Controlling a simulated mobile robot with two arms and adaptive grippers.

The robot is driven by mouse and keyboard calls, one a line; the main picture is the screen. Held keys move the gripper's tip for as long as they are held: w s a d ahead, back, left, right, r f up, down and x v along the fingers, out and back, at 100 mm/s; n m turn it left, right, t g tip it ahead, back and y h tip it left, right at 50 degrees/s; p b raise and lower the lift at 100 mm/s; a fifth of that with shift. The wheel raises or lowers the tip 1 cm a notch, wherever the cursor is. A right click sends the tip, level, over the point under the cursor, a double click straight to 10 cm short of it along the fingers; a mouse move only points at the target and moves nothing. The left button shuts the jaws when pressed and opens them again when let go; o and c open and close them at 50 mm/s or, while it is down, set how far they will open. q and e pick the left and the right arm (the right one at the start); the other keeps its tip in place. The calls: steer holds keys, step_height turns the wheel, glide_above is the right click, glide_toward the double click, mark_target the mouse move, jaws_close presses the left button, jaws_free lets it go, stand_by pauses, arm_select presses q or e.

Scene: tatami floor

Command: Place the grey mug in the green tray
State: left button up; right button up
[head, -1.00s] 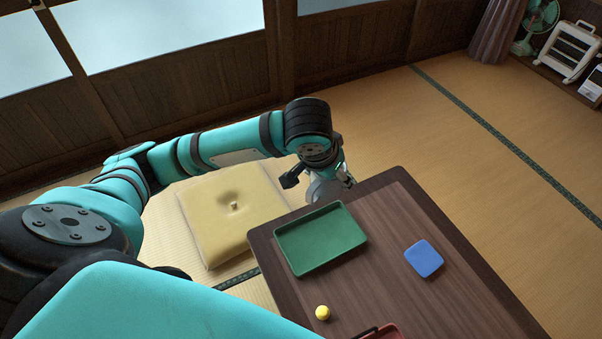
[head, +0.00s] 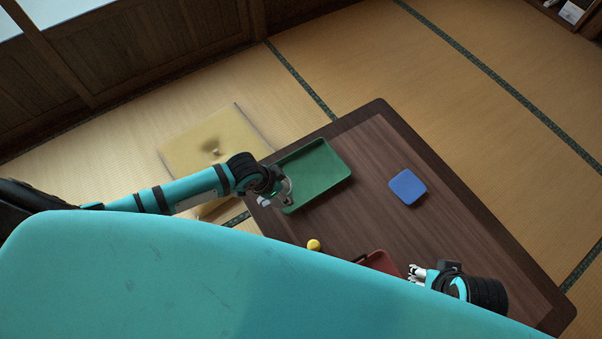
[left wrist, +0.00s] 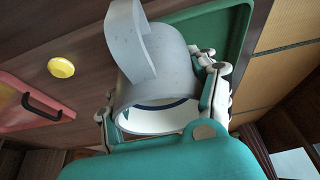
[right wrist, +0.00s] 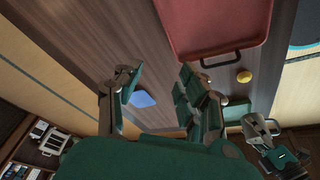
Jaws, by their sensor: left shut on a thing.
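My left gripper (head: 276,196) is shut on the grey mug (left wrist: 165,75), which shows large in the left wrist view, tilted, with its handle facing up the picture and its pale inside facing the camera. In the head view the mug is mostly hidden by the gripper, at the near left edge of the green tray (head: 325,172). The tray also shows behind the mug in the left wrist view (left wrist: 238,25). The visible part of the tray is empty. My right gripper (right wrist: 160,85) is open and empty; in the head view it is (head: 418,272) beside the red tray.
A yellow ball (head: 314,245) lies on the dark wooden table (head: 450,235) between the two trays. A red tray (head: 382,262) with a dark handle is partly hidden by my body. A blue square (head: 407,187) lies right of the green tray. A yellow cushion (head: 200,150) is on the floor.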

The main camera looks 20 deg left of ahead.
arm_select(q)
steer(key=w, duration=0.3)
steer(key=w+d+b, duration=0.1)
steer(key=w, duration=0.1)
steer(key=shift+f, duration=0.3)
steer(key=w, duration=0.2)
steer(key=w+d+b, duration=0.1)
steer(key=w, duration=0.1)
steer(key=shift+w+f, duration=0.15)
steer(key=shift+f, duration=0.05)
step_height(320, 180, down, 3)
steer(key=shift+f+b, duration=0.15)
steer(key=shift+b, duration=0.85)
arm_select(e)
steer(key=w+a+r+t+y, duration=0.1)
steer(key=w+a+r+t, duration=0.1)
steer(key=w, duration=0.5)
steer(key=r+t, duration=0.1)
steer(key=t, duration=0.1)
steer(key=shift+a+r+t, duration=0.2)
steer(key=shift+r+t, duration=0.2)
arm_select(q)
steer(key=shift+f, duration=0.1)
arm_select(e)
steer(key=shift+w, duration=0.15)
arm_select(q)
steer(key=o, duration=1.4)
arm_select(e)
steer(key=shift+r, duration=0.1)
